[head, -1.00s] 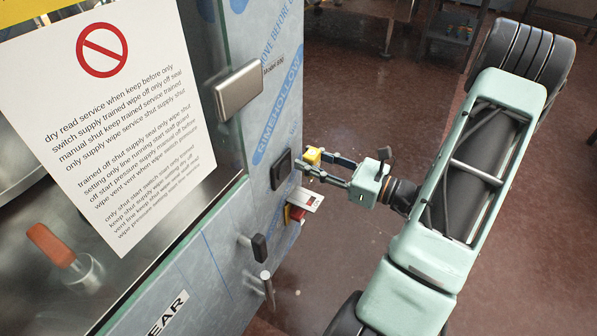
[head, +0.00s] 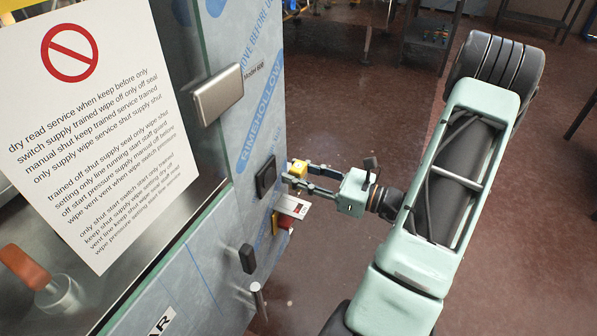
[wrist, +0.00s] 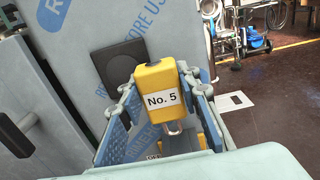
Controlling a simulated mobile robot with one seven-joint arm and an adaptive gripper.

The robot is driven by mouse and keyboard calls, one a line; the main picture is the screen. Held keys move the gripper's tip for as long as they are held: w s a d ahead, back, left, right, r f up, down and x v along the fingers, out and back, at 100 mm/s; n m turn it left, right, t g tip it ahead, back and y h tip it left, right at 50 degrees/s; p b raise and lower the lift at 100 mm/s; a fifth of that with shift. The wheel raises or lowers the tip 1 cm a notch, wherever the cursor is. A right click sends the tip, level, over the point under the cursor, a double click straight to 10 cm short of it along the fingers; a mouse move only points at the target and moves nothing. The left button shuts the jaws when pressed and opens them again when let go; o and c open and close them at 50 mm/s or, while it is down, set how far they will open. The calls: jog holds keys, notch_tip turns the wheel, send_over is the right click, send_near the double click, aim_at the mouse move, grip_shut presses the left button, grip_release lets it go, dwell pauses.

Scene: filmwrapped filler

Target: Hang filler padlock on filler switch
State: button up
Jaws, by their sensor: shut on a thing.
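The filler padlock is a yellow block with a white "No. 5" label, clear in the wrist view (wrist: 160,82) and small in the head view (head: 298,168). My gripper (head: 301,177) is shut on its body, a finger on each side. Its metal shackle shows below the body in the wrist view. The filler switch (head: 282,221), red and yellow, is on the machine's side panel, below my gripper in the head view. A white tag partly covers it. In the wrist view the padlock and fingers hide most of the switch area; I cannot see the shackle touching it.
The filmwrapped panel (head: 240,120) stands close left of my gripper. A black square plate (head: 265,177), a silver latch (head: 218,95), a black knob (head: 247,258) and a metal peg (head: 257,300) stick out nearby. Open floor (head: 340,110) lies to the right.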

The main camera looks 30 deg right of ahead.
aim_at(298, 195)
jog(key=shift+f+b, duration=2.75)
jog(key=shift+f, duration=1.4)
jog(key=shift+f, duration=0.3)
jog(key=o, duration=1.3)
jog(key=shift+o, duration=0.2)
jog(key=shift+s+d, duration=0.1)
jog(key=v, duration=1.1)
jog(key=shift+s+d, duration=0.25)
jog(key=shift+s, duration=0.05)
